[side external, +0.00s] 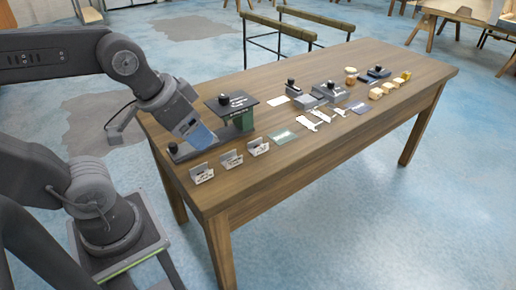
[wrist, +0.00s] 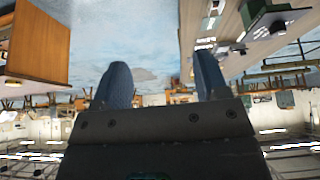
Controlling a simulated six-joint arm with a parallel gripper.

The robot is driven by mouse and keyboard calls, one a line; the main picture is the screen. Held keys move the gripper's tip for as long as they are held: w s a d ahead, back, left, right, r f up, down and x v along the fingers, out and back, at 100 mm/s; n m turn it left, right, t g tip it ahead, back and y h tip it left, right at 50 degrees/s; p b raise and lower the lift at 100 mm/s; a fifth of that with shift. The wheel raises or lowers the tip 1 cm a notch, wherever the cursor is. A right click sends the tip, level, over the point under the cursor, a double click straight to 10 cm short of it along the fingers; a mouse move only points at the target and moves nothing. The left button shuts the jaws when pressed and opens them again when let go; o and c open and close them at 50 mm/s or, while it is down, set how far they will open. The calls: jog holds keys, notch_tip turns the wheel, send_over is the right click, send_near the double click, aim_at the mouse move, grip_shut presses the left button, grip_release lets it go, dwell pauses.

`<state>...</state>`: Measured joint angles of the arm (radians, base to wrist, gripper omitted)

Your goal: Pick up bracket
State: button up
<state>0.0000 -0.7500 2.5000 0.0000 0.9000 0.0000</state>
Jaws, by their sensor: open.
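Several small grey L-shaped brackets stand in a row along the table's near left edge in the side external view: one nearest the corner (side external: 202,174), a middle one (side external: 231,160) and a third (side external: 258,147). My gripper (side external: 202,139) is above the left end of the table, behind the brackets and apart from them. In the wrist view my gripper (wrist: 161,68) shows two bluish fingers spread apart with nothing between them. I cannot make out a bracket in the wrist view.
A dark fixture with a black knob (side external: 173,148) lies beside my gripper. A green stand with a dark top plate (side external: 232,103) rises close to its right. Flat metal parts (side external: 314,120), grey blocks (side external: 329,92) and yellowish blocks (side external: 376,94) lie farther right. The table's front strip (side external: 330,150) is bare.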

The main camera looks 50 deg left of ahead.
jog(key=shift+o, duration=0.3)
jog(key=g, duration=0.6)
send_over(255, 145)
jog(key=d, duration=0.1)
jog(key=f, duration=2.1)
jog(key=shift+s+d+f, duration=0.1)
jog(key=shift+s+f, duration=0.2)
jog(key=shift+s+d+f, duration=0.1)
jog(key=shift+s+f, duration=0.05)
jog(key=shift+f, duration=1.25)
jog(key=shift+s+d+f, duration=0.1)
jog(key=shift+f, duration=1.25)
jog(key=shift+c, duration=0.3)
